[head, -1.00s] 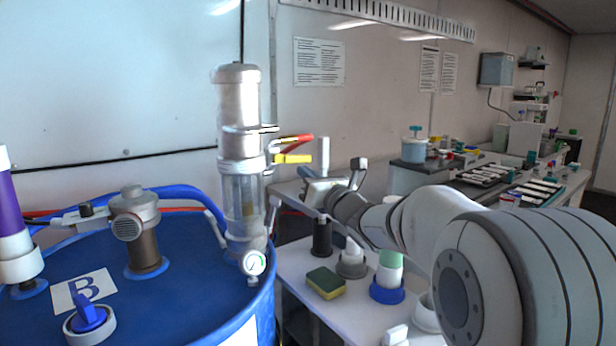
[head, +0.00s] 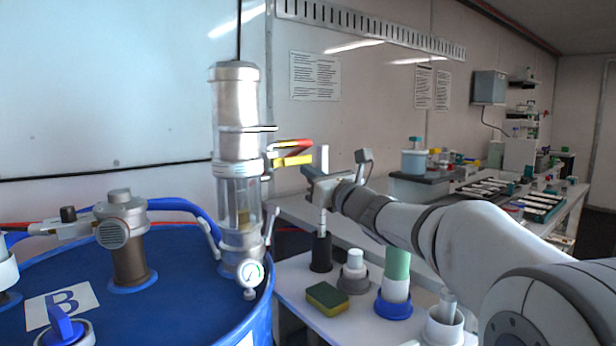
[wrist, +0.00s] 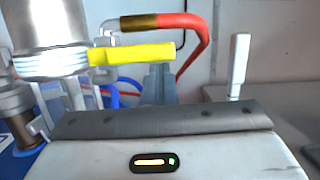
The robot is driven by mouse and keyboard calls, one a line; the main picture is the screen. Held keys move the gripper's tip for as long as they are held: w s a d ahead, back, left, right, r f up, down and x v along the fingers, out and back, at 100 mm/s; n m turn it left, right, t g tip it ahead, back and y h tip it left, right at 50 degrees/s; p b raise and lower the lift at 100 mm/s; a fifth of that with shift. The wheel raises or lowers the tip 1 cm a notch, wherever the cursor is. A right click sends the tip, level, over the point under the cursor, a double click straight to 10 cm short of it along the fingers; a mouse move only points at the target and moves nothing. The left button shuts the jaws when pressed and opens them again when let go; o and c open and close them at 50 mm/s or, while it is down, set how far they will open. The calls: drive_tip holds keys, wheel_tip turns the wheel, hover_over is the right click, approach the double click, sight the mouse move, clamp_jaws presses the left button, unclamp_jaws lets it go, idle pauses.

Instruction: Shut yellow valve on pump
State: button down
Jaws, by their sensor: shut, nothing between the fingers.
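The pump (head: 238,120) is a tall metal cylinder with a clear lower section, standing on the blue drum. The yellow valve handle (head: 292,161) sticks out to the right from its side, roughly level. In the wrist view the yellow handle (wrist: 132,54) crosses the upper middle, and the pump is at the upper left. My gripper (head: 307,172) is shut and empty, just right of and slightly below the handle's free end. In the wrist view my fingers (wrist: 158,80) are at the handle's right end; I cannot tell whether they touch it.
A red hose (wrist: 182,20) curves over the yellow handle. A white rod (wrist: 237,65) stands to the right, rising from a black holder (head: 321,252) on the side table. That table also holds a sponge (head: 327,298) and bottles. The blue drum (head: 180,275) has other fittings.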

drive_tip(key=shift+s+a+r, duration=0.1)
drive_tip(key=shift+s+r, duration=0.05)
drive_tip(key=shift+r, duration=0.15)
